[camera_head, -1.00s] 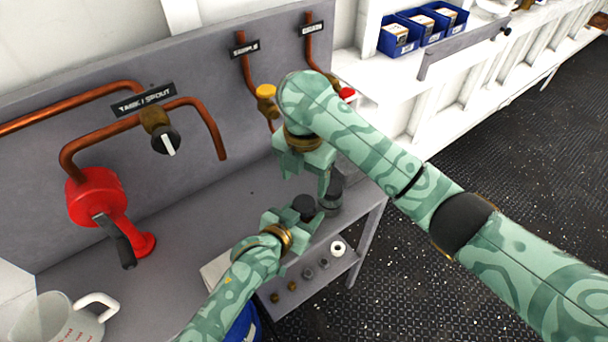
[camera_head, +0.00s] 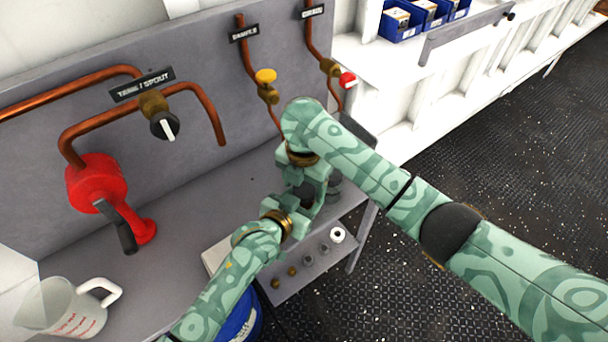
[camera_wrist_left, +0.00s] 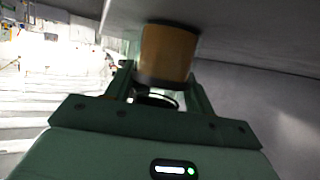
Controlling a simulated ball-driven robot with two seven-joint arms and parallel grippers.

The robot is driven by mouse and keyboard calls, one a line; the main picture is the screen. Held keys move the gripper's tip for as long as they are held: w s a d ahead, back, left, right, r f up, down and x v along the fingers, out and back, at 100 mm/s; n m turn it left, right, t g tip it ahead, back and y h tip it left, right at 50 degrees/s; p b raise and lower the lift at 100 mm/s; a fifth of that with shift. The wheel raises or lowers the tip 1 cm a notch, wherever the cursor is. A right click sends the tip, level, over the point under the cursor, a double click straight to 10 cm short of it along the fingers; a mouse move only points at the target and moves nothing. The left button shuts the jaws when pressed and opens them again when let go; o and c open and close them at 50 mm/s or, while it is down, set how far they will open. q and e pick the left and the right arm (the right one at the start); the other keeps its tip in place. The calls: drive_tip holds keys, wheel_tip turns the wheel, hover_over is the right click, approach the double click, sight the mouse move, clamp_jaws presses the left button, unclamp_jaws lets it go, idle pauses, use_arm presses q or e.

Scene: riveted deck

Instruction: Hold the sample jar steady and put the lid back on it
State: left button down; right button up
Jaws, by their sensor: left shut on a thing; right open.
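An amber-brown cylinder with a dark band, apparently the sample jar (camera_wrist_left: 168,55), sits between my left gripper's fingers in the left wrist view. In the head view, a dark round top (camera_head: 307,194) shows beside the left gripper (camera_head: 302,207), which is shut on the jar. My right gripper (camera_head: 315,203) is open and points down close over that dark top. Its fingers and arm hide much of the jar. Whether the dark top is the lid or the jar's mouth, I cannot tell.
A shelf (camera_head: 318,275) below holds several small parts. A measuring jug (camera_head: 62,312) and a red valve body (camera_head: 97,185) are at left. The bench (camera_head: 190,235) between is clear.

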drive_tip(key=shift+f, duration=0.1)
drive_tip(key=c, duration=1.1)
drive_tip(key=m, duration=0.4)
drive_tip(key=shift+m, duration=0.3)
drive_tip(key=m, duration=0.4)
drive_tip(key=shift+m, duration=0.4)
drive_tip(key=o, duration=1.1)
drive_tip(key=shift+r, duration=2.25)
